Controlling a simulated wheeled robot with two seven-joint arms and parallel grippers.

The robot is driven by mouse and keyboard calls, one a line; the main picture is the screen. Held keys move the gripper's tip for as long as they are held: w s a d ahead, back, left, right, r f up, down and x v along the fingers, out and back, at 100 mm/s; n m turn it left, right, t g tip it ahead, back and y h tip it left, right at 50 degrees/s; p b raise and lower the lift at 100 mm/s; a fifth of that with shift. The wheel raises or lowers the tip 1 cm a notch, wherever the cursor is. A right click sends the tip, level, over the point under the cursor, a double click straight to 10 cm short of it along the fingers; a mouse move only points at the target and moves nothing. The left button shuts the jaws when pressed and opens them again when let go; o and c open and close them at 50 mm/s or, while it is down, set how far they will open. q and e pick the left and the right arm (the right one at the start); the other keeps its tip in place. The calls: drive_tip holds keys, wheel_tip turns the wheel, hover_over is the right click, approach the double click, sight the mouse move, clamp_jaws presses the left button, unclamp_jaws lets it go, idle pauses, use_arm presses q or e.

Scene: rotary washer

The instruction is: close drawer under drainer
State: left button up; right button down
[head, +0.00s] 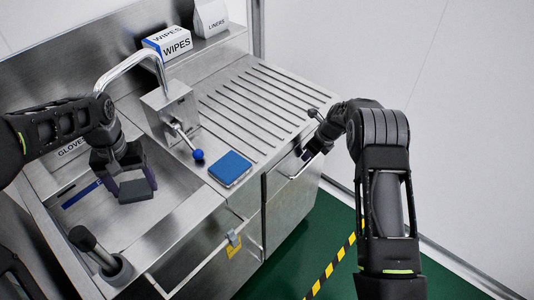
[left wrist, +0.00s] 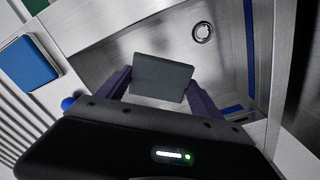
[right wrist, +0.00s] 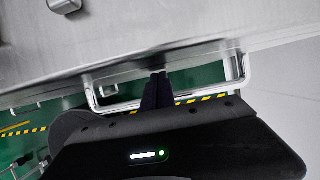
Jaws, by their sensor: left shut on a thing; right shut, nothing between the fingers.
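The drainer (head: 262,98) is the ribbed steel surface right of the tap. The drawer front (head: 287,178) is below its front edge, with a bar handle (head: 304,166); I cannot tell how far it stands open. The handle (right wrist: 98,98) also shows in the right wrist view. My right gripper (head: 308,154) is shut and empty at the handle; its closed fingertips (right wrist: 160,76) overlap the bar in the right wrist view, contact unclear. My left gripper (left wrist: 160,84) is shut on a dark grey block (left wrist: 162,72), held over the sink basin (head: 75,205).
A blue sponge (head: 230,168) lies on the counter near the blue-knobbed tap lever (head: 198,155). A wipes box (head: 168,42) is on the back shelf. Green floor is open in front of the drawer.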

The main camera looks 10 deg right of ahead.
drive_tip(key=shift+w+a+r, duration=0.3)
drive_tip(key=shift+w, duration=0.05)
drive_tip(key=shift+r, duration=0.1)
use_arm(q)
drive_tip(key=shift+w+f, duration=0.1)
drive_tip(key=shift+f, duration=0.1)
drive_tip(key=shift+f+b, duration=0.7)
drive_tip(key=shift+b, duration=0.1)
use_arm(e)
drive_tip(key=s+v, duration=0.1)
drive_tip(key=v, duration=1)
drive_tip(key=shift+d, duration=0.4)
